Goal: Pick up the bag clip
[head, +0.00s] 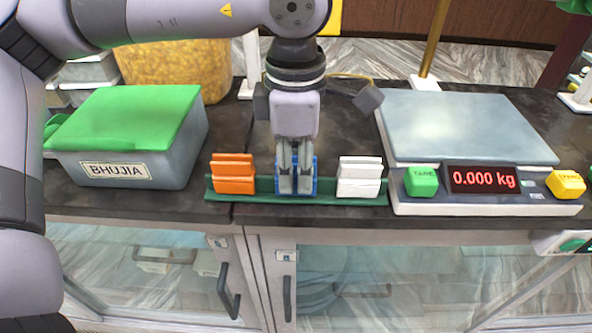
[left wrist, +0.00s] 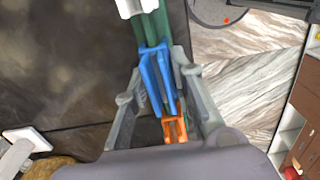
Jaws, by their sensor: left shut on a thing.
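Three bag clips stand in a row on a green strip (head: 225,194) at the counter's front edge: an orange clip (head: 233,174), a blue clip (head: 315,180) and a white clip (head: 359,177). My left gripper (head: 296,184) points straight down at the middle and is shut on the blue clip, whose edges show on both sides of the fingers. In the left wrist view the blue clip (left wrist: 149,72) lies between the fingers, with the orange clip (left wrist: 174,130) nearer and part of the white clip (left wrist: 137,6) farther. The blue clip appears still at the strip. My right gripper is out of view.
A grey bin with a green lid (head: 130,118), labelled BHUJIA, stands at left. A weighing scale (head: 465,125) reading 0.000 kg stands at right, close to the white clip. Glass-fronted cabinets (head: 400,280) lie below the counter edge.

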